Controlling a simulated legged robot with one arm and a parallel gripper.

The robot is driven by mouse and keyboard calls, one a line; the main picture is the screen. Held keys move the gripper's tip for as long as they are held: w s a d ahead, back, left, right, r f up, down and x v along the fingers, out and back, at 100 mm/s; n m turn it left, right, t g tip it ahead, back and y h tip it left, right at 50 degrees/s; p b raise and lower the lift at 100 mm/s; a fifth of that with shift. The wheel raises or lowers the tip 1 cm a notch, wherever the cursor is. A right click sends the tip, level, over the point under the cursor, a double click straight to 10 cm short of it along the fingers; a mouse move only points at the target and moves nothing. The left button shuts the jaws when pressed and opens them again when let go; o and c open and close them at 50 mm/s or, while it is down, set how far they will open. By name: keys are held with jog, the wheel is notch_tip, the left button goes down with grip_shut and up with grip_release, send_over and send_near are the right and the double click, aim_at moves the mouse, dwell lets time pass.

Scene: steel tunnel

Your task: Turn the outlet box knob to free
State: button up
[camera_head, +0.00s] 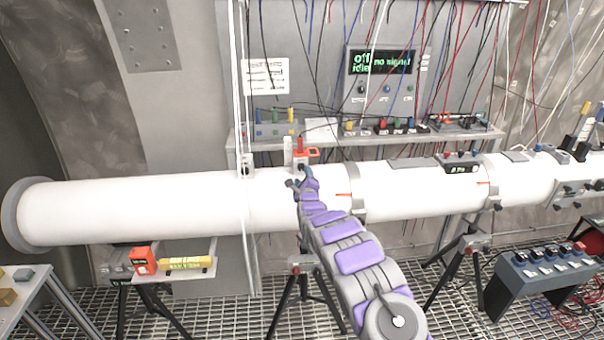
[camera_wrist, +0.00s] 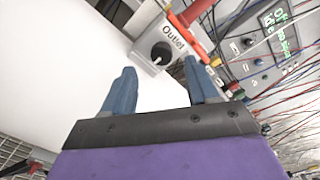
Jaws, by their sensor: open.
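The outlet box is a light grey box (camera_wrist: 176,40) marked "Outlet" at the top middle of the wrist view. Its round dark knob (camera_wrist: 161,53) has a pale pointer and sits on the face towards me. Which setting the pointer marks is too small to read. My gripper (camera_wrist: 159,70) is open and empty. Its two blue-grey fingers stand apart, short of the box, with the knob between and beyond the tips. In the head view my gripper (camera_head: 299,178) is over the white pipe (camera_head: 150,210), just below the small box with red and orange parts (camera_head: 304,152).
A red cylinder and orange part (camera_wrist: 190,35) adjoin the box in the wrist view. Behind the pipe is a shelf (camera_head: 390,138) with colored connectors, hanging wires and a display (camera_head: 382,62) reading "off idle no signal". Tripods stand on the grating below.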

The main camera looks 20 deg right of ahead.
aim_at(302, 169)
jog(key=shift+x, duration=0.8)
jog(key=shift+w+d, duration=0.25)
jog(key=shift+w, duration=0.45)
jog(key=shift+w+d+f, duration=0.1)
jog(key=shift+w, duration=0.1)
jog(key=shift+w+d, duration=0.2)
jog(key=shift+w, duration=0.3)
jog(key=c, duration=1)
